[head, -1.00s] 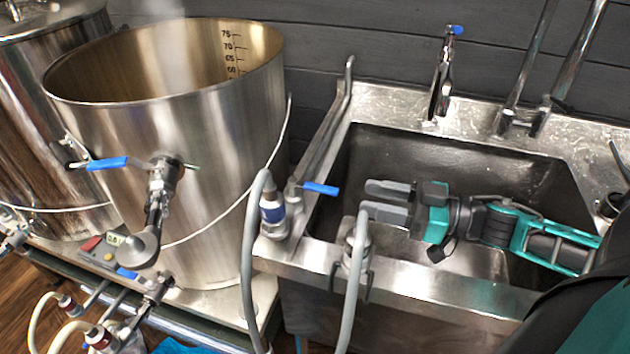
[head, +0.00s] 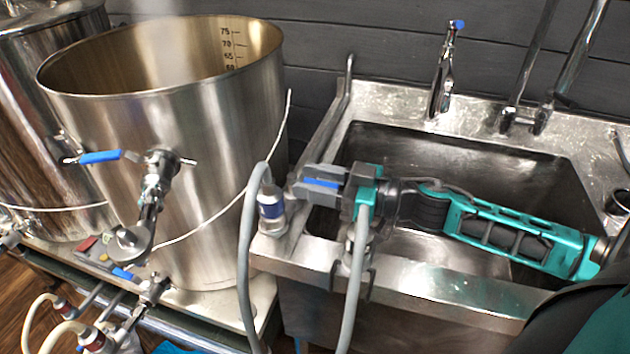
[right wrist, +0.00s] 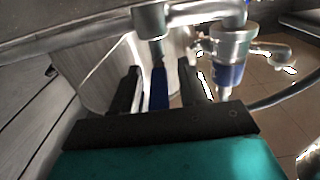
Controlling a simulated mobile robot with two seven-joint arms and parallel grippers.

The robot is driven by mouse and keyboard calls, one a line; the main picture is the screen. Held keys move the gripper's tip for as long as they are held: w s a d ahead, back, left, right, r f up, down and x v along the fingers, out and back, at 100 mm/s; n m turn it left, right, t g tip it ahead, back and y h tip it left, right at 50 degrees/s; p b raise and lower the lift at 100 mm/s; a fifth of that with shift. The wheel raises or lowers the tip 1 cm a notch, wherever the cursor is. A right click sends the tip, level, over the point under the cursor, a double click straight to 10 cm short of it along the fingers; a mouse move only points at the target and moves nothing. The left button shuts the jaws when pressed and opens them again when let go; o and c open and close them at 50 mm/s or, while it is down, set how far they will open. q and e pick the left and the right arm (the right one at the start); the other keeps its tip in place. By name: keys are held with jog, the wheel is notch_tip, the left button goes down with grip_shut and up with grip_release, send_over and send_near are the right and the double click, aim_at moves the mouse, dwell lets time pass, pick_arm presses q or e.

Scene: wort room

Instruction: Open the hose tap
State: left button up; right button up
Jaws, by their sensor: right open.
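The hose tap's blue lever (head: 322,183) is at the left end of the sink, beside the tap body with its blue-banded hose fitting (head: 271,207). My right gripper (head: 318,184) reaches in from the right over the sink, its two dark fingers on either side of the lever. In the right wrist view the blue lever (right wrist: 159,88) stands between the open fingers, with a gap on each side. The hose fitting (right wrist: 232,62) shows just right of the fingers there. My left gripper is not in view.
A steel sink (head: 420,265) lies under my right arm, with faucets (head: 441,75) at its back. A grey hose (head: 352,290) rises at its front edge. A large open kettle (head: 215,200) with its own blue-handled valve (head: 100,157) stands left of the tap.

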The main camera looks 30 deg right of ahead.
grip_shut()
dwell(0.4)
dwell(0.4)
